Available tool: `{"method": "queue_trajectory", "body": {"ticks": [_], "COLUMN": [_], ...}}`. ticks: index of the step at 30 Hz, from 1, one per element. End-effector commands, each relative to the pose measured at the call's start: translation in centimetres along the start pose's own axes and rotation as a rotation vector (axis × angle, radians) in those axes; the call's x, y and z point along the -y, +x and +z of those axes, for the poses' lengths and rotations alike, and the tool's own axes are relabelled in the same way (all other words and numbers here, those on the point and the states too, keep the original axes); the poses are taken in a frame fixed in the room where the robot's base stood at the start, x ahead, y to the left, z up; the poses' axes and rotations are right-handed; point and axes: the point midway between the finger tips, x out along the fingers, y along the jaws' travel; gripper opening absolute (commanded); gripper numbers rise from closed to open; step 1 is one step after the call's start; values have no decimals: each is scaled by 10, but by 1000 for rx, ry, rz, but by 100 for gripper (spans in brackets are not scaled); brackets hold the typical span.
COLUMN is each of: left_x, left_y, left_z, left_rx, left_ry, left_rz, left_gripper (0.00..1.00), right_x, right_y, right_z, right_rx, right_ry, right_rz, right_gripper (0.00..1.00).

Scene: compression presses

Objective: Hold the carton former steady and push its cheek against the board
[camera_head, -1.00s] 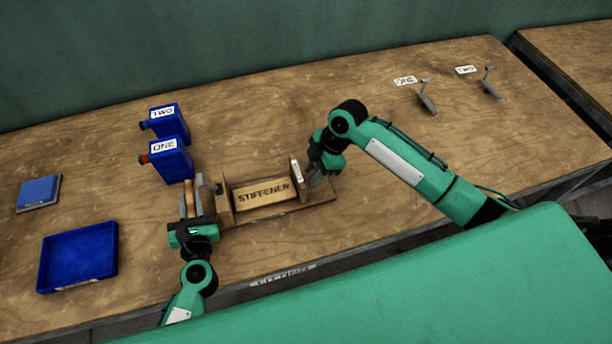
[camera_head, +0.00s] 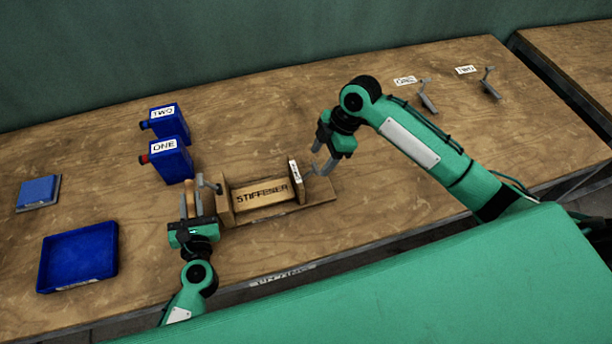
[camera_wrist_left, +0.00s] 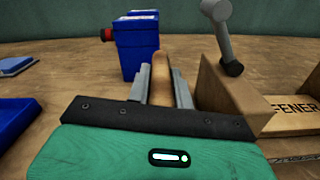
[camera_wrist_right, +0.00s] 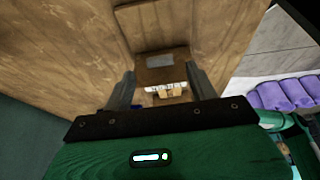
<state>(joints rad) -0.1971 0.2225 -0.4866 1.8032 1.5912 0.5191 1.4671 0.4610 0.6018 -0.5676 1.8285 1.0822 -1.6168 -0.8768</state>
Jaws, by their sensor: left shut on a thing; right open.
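The carton former is a wooden fixture with a base (camera_head: 318,193), a left upright (camera_head: 225,203) and a right cheek (camera_head: 294,172) with a white label. A board marked STIFFENER (camera_head: 262,193) lies between the uprights. My left gripper (camera_head: 191,205) is shut on an upright wooden handle (camera_wrist_left: 160,78) just left of the left upright. My right gripper (camera_head: 322,168) is open and empty just right of the right cheek, its fingers pointing down towards it. In the right wrist view the labelled wooden piece (camera_wrist_right: 162,73) shows between the open fingers; contact cannot be told.
A grey crank lever (camera_head: 208,184) stands at the left upright. Blue containers ONE (camera_head: 171,160) and TWO (camera_head: 168,122) stand behind. A blue tray (camera_head: 77,257) and a blue pad (camera_head: 39,192) lie left. Two grey brackets (camera_head: 427,97) (camera_head: 490,84) with labels lie back right. The back middle is clear.

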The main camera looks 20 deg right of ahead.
Motion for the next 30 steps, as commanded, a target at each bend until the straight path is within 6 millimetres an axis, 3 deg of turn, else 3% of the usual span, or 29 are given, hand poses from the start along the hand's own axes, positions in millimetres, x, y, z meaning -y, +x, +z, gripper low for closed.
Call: {"method": "queue_trajectory", "body": {"ticks": [3, 9, 19, 20, 23, 24, 30], "left_x": [0, 0, 0, 0, 0, 0, 0], "left_y": [0, 0, 0, 0, 0, 0, 0], "left_z": [0, 0, 0, 0, 0, 0, 0], "left_rx": [0, 0, 0, 0, 0, 0, 0], "left_ry": [0, 0, 1, 1, 1, 1, 1], "left_rz": [1, 1, 1, 1, 1, 1, 1], "left_gripper": [0, 0, 0, 24, 43, 47, 47], "right_x": [0, 0, 0, 0, 0, 0, 0], "right_y": [-24, -49, -54, -54, -53, -53, -53], "right_z": [0, 0, 0, 0, 0, 0, 0], "right_rx": [1, 0, -1, -1, -1, -1, -1], "right_ry": [-2, 0, 0, 0, 0, 0, 0], "right_rz": [2, 1, -1, -1, -1, -1, -1], "right_gripper": [58, 58, 58, 58, 58, 58, 58]}}
